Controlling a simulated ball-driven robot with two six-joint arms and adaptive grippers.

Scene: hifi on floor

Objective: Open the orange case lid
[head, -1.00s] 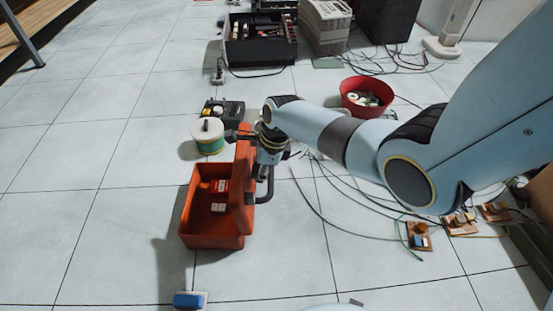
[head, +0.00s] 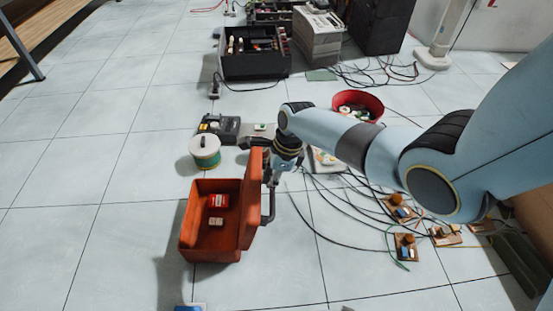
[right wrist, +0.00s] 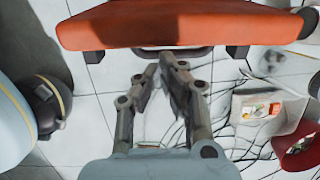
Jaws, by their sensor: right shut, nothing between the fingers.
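The orange case (head: 188,225) stands on the tiled floor with its inside showing. Its orange lid (head: 252,200) stands raised along the right side, with a dark handle (head: 268,212) on its outer face. In the right wrist view the lid (right wrist: 185,25) crosses the top, with the handle (right wrist: 150,50) below it. My right gripper (head: 272,180) is just right of the lid in the head view. In the right wrist view its fingertips (right wrist: 165,66) are close together, empty, and close to the handle; I cannot tell whether they touch. My left gripper is out of view.
Small red and white boxes (head: 217,210) lie in the case. A white-and-green spool (head: 205,152) stands behind it, near a dark device (head: 222,128). A red bowl (head: 370,100), loose cables and small boards (head: 406,247) lie to the right.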

